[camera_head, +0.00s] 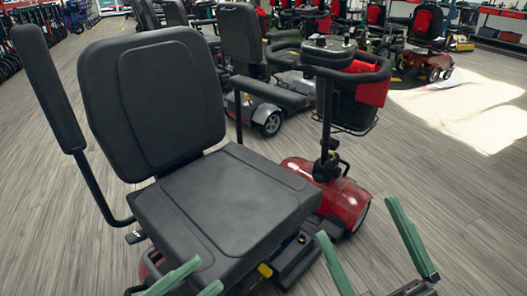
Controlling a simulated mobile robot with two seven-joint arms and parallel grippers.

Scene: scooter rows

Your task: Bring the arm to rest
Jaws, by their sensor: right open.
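My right gripper (356,216) is at the bottom right, with two green fingers spread wide apart and nothing between them. It shows in front of the floor and the red front of the nearest scooter (340,195). My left gripper (211,271) is at the bottom edge, left of centre. Only the ends of its green fingers show, in front of the scooter's black seat (225,200). The rest of it is cut off by the frame, so its opening is unclear. I cannot tell whether it touches the seat.
The nearest scooter has a tall backrest (150,95), a raised armrest (47,85) and a front basket (350,100). Another scooter (265,110) stands behind it. More scooters (428,45) line the back. Grey plank floor (470,215) is clear at the right.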

